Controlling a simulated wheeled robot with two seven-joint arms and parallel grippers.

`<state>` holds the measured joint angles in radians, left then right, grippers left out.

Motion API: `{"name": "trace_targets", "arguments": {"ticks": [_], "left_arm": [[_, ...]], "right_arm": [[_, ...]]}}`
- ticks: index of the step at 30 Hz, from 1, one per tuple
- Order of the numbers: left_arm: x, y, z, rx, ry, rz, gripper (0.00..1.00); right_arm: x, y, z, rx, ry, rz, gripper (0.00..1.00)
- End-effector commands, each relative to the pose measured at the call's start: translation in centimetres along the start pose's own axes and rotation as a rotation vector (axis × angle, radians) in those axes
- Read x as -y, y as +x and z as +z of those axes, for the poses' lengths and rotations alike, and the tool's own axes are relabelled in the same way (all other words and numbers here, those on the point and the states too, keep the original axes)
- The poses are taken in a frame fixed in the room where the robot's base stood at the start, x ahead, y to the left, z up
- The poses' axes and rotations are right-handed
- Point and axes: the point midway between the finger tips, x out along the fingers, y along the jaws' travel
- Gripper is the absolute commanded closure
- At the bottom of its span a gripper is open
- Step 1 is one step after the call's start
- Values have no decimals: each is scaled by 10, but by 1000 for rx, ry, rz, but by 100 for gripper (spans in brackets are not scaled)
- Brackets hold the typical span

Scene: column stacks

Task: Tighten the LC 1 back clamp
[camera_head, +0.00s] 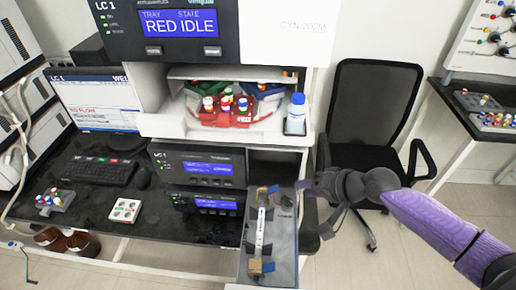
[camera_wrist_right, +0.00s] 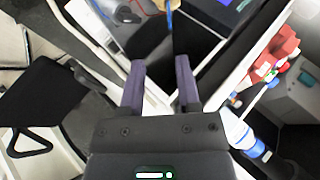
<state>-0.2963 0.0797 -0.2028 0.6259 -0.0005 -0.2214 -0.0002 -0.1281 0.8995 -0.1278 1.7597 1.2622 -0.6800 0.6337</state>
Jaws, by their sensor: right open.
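The LC 1 stack has a pulled-out column drawer (camera_head: 285,262) at its lower right. A pale column (camera_head: 262,228) lies lengthwise in it between two tan clamps. The back clamp (camera_head: 265,196) has a blue lever sticking out to the right. The front clamp (camera_head: 261,267) also has blue parts. My right gripper (camera_head: 306,186) is open and empty, just right of the back clamp and apart from it. In the right wrist view its fingers (camera_wrist_right: 159,75) point towards a blue lever (camera_wrist_right: 169,22) at the top edge. Its tightness cannot be told.
Above the drawer is a tray with red vial racks (camera_head: 230,116) and a blue-capped bottle (camera_head: 296,114). A black chair (camera_head: 372,110) stands behind my right arm. A keyboard (camera_head: 98,171) and a white vial plate (camera_head: 124,211) lie on the left bench.

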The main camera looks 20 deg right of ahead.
Motion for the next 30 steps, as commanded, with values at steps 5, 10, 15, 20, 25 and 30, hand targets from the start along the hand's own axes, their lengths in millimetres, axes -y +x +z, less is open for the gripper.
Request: {"name": "trace_targets", "arguments": {"ticks": [5, 10, 15, 20, 25, 30], "left_arm": [[-4, 0, 0, -1, -2, 6, 37], [-4, 12, 4, 6, -2, 6, 37], [-2, 18, 6, 9, -1, 2, 37], [0, 20, 7, 12, -1, -2, 37], [2, 19, 8, 13, -1, -4, 37], [2, 19, 8, 13, 0, -5, 37]], "right_arm": [[12, 11, 0, 15, 12, -24, 58], [12, 56, 1, 14, 11, -24, 58], [12, 84, 2, 14, 9, -21, 58], [13, 94, 2, 14, 6, -19, 58], [13, 94, 2, 14, 6, -19, 58], [13, 94, 1, 14, 6, -19, 79]]}}
